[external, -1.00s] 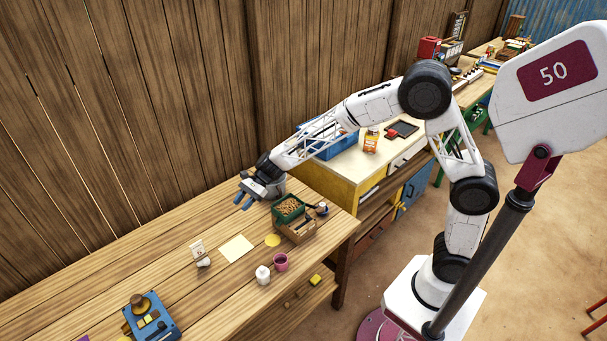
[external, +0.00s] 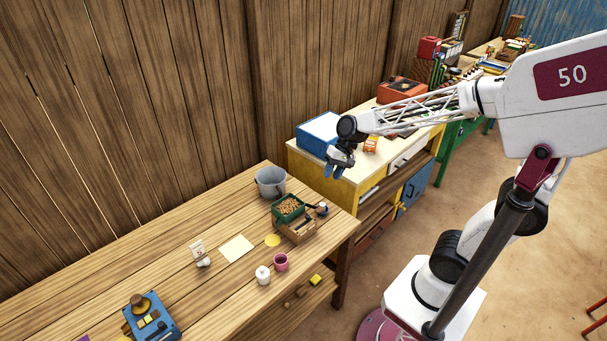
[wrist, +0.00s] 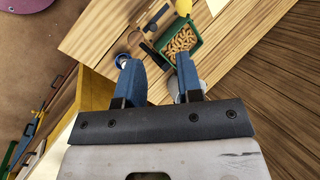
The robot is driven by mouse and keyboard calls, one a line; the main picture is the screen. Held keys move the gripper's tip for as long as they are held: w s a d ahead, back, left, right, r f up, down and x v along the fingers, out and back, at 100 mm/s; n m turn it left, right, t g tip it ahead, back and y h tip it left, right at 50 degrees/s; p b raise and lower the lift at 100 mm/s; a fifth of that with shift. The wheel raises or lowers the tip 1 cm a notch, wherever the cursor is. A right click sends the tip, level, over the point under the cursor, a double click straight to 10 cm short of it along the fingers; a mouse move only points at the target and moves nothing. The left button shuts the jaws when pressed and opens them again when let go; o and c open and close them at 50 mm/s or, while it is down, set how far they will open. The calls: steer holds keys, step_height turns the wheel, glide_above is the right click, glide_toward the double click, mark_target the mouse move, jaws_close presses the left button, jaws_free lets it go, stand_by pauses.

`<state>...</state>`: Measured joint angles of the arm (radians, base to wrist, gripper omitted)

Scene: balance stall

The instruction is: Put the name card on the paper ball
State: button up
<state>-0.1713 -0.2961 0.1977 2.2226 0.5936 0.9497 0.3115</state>
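A small pale card with markings (external: 197,246), which looks like the name card, stands upright on the wooden table. A small whitish lump (external: 204,262), which looks like the paper ball, sits just in front of it; I cannot tell whether they touch. My gripper (external: 335,172) is in the air near the front left of the yellow cabinet, far to the right of both. In the wrist view its blue fingers (wrist: 159,72) are apart with nothing held between them. Neither card nor ball can be made out in the wrist view.
A green tray of brown pieces (external: 289,207) stands at the table's right end; it also shows in the wrist view (wrist: 198,46). Nearby are a grey bucket (external: 270,184), a pink cup (external: 281,262), a white jar (external: 263,275) and a flat cream sheet (external: 236,248).

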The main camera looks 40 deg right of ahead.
steer(key=s+d+n+t+h, duration=0.2)
steer(key=s+d+n+h, duration=0.3)
steer(key=s+d, duration=1.1)
steer(key=shift+s+d+f+h, duration=0.35)
steer(key=shift+s+d+h, duration=0.05)
steer(key=shift+s, duration=0.7)
